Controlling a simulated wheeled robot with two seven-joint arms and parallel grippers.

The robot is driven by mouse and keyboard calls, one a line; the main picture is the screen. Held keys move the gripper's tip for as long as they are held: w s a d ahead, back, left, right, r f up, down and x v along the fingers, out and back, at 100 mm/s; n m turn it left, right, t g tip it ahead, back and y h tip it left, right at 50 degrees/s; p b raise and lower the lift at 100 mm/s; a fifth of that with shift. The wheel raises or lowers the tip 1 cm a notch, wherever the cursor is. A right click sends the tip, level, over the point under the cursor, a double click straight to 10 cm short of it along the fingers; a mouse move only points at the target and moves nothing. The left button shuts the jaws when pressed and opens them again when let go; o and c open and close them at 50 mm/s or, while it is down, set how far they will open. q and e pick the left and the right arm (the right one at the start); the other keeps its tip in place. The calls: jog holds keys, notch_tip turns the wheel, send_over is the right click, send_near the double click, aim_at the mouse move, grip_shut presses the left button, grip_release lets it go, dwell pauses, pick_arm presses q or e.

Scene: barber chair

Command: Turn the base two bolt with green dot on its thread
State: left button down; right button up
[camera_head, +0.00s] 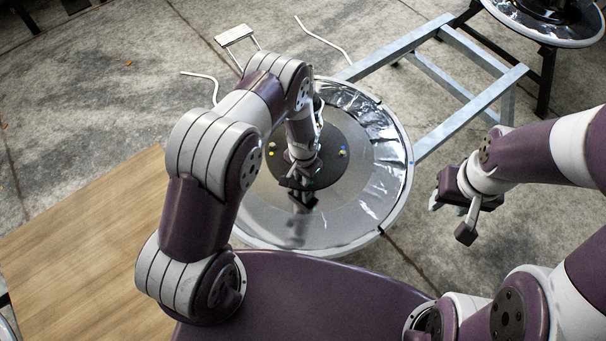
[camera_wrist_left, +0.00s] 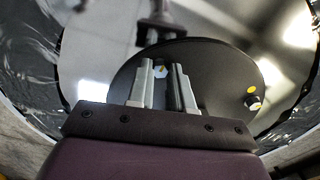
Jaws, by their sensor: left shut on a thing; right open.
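The chair base is a round, shiny disc (camera_head: 382,190) with a dark round plate (camera_head: 345,138) in its middle; the plate also shows in the left wrist view (camera_wrist_left: 215,60). Small bolts with coloured dots stand on the plate, one by a yellow dot (camera_head: 271,152) and one by a blue dot (camera_head: 343,151). My left gripper (camera_head: 302,200) points down at the plate's near edge. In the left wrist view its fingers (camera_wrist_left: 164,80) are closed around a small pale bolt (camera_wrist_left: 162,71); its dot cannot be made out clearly. My right gripper (camera_head: 452,220) is open and empty, right of the disc.
A bolt with a yellow dot (camera_wrist_left: 254,101) stands to the right of the fingers in the left wrist view. A grey metal frame (camera_head: 455,115) runs behind the disc. A wooden board (camera_head: 85,235) lies at the left. Another disc (camera_head: 550,30) stands at the top right.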

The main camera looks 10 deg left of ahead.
pick_arm(q)
jog(key=c, duration=1)
grip_release()
notch_tip(320, 180, up, 13)
jog(key=p, duration=0.3)
jog(key=shift+f, duration=0.1)
jog(key=s+a+r+n+t, duration=0.1)
jog(key=s+a+r+n, duration=0.15)
jog(key=s+r, duration=0.6)
jog(key=s+a+r+n, duration=0.25)
jog(key=s+r, duration=0.35)
jog(key=r, duration=0.5)
jog(key=r+p, duration=2.1)
jog(key=shift+w+a, duration=0.15)
jog(key=shift+a, duration=0.2)
